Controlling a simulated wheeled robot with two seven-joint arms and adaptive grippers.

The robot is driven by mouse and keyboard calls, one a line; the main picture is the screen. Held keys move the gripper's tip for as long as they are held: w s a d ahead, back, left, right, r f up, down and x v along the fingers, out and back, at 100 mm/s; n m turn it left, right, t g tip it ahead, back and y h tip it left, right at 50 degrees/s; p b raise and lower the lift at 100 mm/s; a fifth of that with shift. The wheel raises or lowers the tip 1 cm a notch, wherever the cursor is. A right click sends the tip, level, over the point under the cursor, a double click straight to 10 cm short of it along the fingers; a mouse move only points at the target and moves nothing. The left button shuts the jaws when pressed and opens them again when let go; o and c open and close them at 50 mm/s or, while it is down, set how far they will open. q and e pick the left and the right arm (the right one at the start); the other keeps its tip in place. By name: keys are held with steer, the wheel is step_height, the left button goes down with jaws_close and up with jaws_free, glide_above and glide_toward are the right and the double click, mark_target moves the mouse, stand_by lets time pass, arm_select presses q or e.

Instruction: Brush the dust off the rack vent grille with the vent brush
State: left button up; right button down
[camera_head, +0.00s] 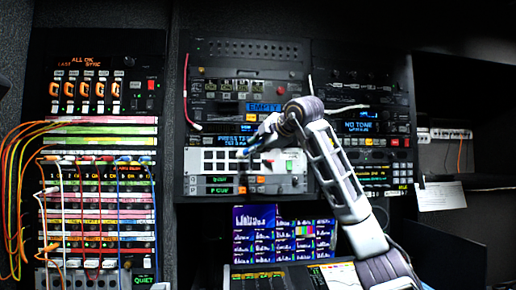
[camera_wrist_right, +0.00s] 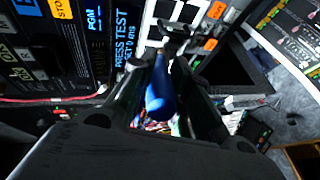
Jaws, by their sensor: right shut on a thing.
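The vent brush has a blue handle (camera_wrist_right: 160,98) and a dark head (camera_wrist_right: 177,30) in the right wrist view. My right gripper (camera_wrist_right: 165,68) is shut on the handle. A pale panel with rows of dark slots (camera_head: 228,160), which looks like the vent grille, is in the middle rack in the head view. My right gripper (camera_head: 264,136) is in front of its upper part, with the brush pointing left and down. The brush head appears at or just before the slots; I cannot tell whether it touches. Dust cannot be made out. My left gripper is not in view.
A patch bay (camera_head: 100,195) with many coloured cables stands at the left. A red cable (camera_head: 186,95) hangs beside the middle rack. Below are a monitor wall (camera_head: 283,233) and a console. A paper note (camera_head: 441,196) hangs at the right.

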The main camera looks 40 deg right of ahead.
steer(key=shift+s+a+b, duration=0.25)
steer(key=shift+s+a, duration=0.25)
steer(key=shift+s, duration=0.25)
steer(key=shift+s+a+b, duration=0.2)
steer(key=shift+s+a, duration=0.25)
steer(key=shift+s, duration=0.4)
